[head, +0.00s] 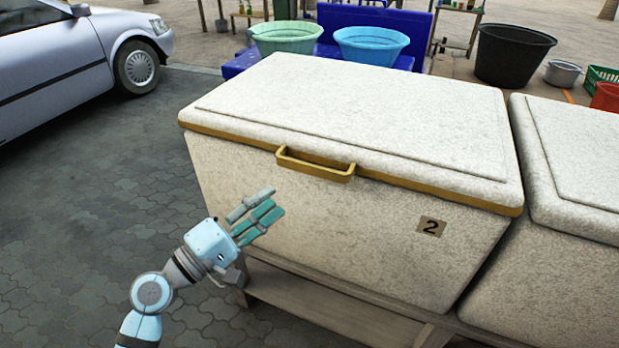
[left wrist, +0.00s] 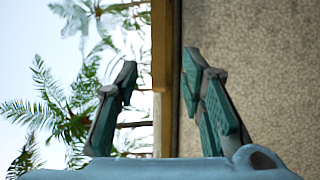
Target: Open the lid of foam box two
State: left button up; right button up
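Foam box two (head: 330,225) is a large speckled white box with a "2" label (head: 431,227) on its front. Its lid (head: 350,115) lies flat and closed, with a mustard-yellow rim. A yellow bar handle (head: 315,166) sticks out from the lid's front edge. My left gripper (head: 264,205) is in front of the box, lower and left of the handle, apart from it. In the left wrist view its teal fingers (left wrist: 158,75) are spread and empty. A yellow-brown strip (left wrist: 162,40) shows beyond them; I cannot tell whether it is handle or rim. My right gripper is not in view.
A second foam box (head: 560,270) stands close on the right. A wooden stand (head: 335,305) supports the boxes. Tubs (head: 370,44) stand behind, a black basin (head: 511,55) back right. A silver car (head: 60,60) is at the left; the paving (head: 90,200) between is clear.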

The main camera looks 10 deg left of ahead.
aim_at(306, 172)
pick_arm(q)
jog(key=x, duration=1.1)
jog(key=shift+w+d+r, duration=0.15)
jog(key=shift+d+r, duration=0.05)
grip_shut()
